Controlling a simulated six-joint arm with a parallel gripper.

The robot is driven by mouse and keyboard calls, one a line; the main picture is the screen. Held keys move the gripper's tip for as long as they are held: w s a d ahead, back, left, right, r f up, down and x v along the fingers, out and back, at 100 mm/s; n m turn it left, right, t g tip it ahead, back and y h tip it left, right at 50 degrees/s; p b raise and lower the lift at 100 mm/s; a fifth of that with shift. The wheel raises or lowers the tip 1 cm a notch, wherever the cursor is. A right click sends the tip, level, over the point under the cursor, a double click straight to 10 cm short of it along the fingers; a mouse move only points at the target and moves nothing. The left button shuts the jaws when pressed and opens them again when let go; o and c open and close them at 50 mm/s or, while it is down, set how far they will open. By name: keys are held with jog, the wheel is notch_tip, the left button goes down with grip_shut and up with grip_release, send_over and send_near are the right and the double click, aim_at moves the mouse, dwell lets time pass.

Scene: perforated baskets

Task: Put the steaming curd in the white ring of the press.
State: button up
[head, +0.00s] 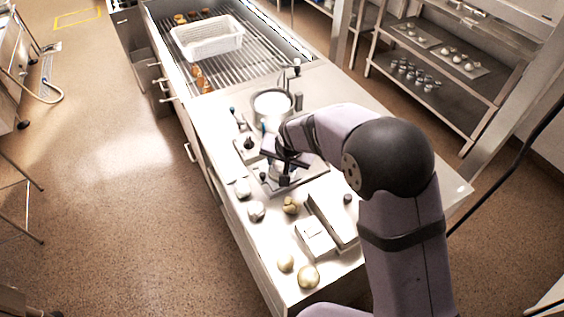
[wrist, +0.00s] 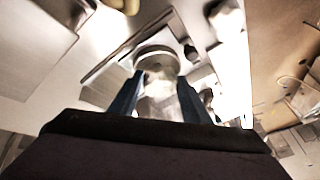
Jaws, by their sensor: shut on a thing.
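My gripper (head: 281,160) is over the press (head: 313,174) in the middle of the counter in the head view. In the wrist view its two dark blue fingers (wrist: 160,77) are shut on a pale, blurred lump, the curd (wrist: 158,90). A round white rim, which looks like the white ring (wrist: 154,52), shows just beyond the fingertips. The curd overlaps this rim in the picture; I cannot tell whether it is inside the ring or above it. In the head view my gripper and arm hide the curd and most of the ring.
A steel pot (head: 272,105) stands behind my gripper. A white perforated basket (head: 207,40) is on the rack at the back. Pale round pieces (head: 308,276) and a white box (head: 315,237) lie in front of the press. The counter's left edge is close by.

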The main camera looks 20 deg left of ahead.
jog(key=shift+f, duration=0.35)
jog(key=o, duration=1.1)
jog(key=shift+c, duration=0.2)
jog(key=shift+o, duration=0.4)
jog(key=shift+f, duration=0.1)
jog(key=shift+d+f, duration=0.1)
jog(key=shift+r+p, duration=0.3)
jog(key=shift+r, duration=0.35)
jog(key=shift+s+r+p, duration=0.15)
jog(key=shift+r+p, duration=0.3)
jog(key=shift+r, duration=0.45)
jog(key=shift+w+r+p, duration=0.2)
jog(key=shift+r+p, duration=0.4)
jog(key=shift+r, duration=0.25)
jog(key=shift+r+p, duration=1.2)
jog(key=shift+r, duration=0.7)
